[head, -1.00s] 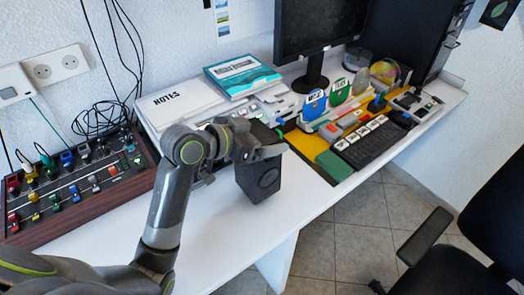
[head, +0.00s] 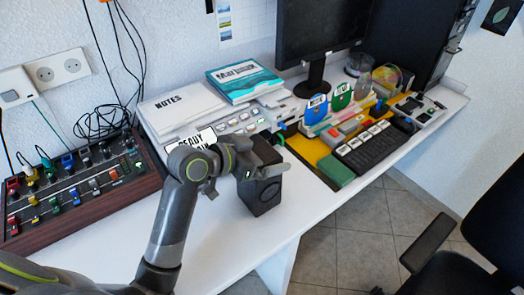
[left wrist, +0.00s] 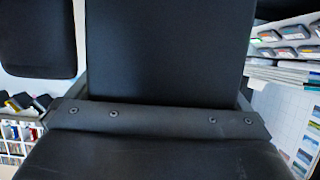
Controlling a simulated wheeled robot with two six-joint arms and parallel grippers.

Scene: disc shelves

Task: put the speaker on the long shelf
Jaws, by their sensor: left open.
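The speaker (head: 265,190) is a black box with a round cone on its front. It stands about upright at the front edge of the long white shelf (head: 215,235), and I see no gap beneath it. My left gripper (head: 252,168) is open at the speaker's upper left side, hiding part of it. I cannot tell whether the fingers touch it. In the left wrist view a large dark surface, probably the speaker (left wrist: 168,45), fills the middle close to the camera. My right gripper is not in view.
A mixer with coloured knobs (head: 80,185) is at the left. Notes (head: 168,100) and a teal book (head: 243,80) lie behind. A keyboard (head: 375,147) and green block (head: 336,171) are right of the speaker. A black chair (head: 470,235) stands in front at right.

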